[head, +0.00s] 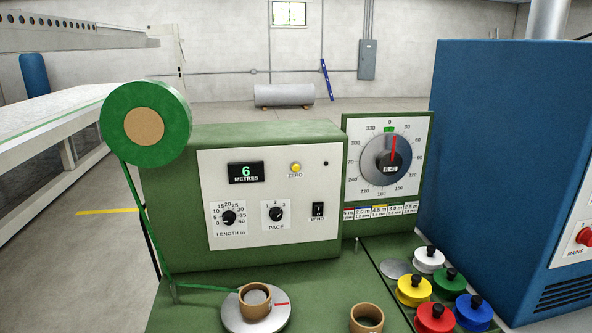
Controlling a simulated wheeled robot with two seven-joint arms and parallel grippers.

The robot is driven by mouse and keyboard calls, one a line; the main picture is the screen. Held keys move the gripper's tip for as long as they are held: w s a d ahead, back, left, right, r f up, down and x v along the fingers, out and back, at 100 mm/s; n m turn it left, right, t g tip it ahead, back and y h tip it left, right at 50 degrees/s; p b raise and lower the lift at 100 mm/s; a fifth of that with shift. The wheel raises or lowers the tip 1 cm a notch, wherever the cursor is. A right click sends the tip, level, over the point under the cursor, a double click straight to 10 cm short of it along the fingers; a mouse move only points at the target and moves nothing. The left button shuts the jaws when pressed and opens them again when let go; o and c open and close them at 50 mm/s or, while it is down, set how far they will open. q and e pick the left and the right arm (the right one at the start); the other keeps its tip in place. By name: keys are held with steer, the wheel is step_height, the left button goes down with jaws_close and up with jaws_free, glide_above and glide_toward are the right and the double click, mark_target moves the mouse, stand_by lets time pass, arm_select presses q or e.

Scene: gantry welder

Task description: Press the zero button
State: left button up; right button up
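The zero button (296,167) is a small yellow round button labelled ZERO on the white panel (238,198) of a green machine (160,220). It sits right of a display (246,173) that reads 6 METRES. Nothing touches or covers the button. Neither of my grippers shows in the head view.
Below are a length knob (229,218), a pace knob (276,214) and a wind switch (318,210). A dial (388,160) stands to the right. A green reel (145,123) is at left, a turntable (240,316) in front. Several coloured spools and a blue cabinet (480,150) are right.

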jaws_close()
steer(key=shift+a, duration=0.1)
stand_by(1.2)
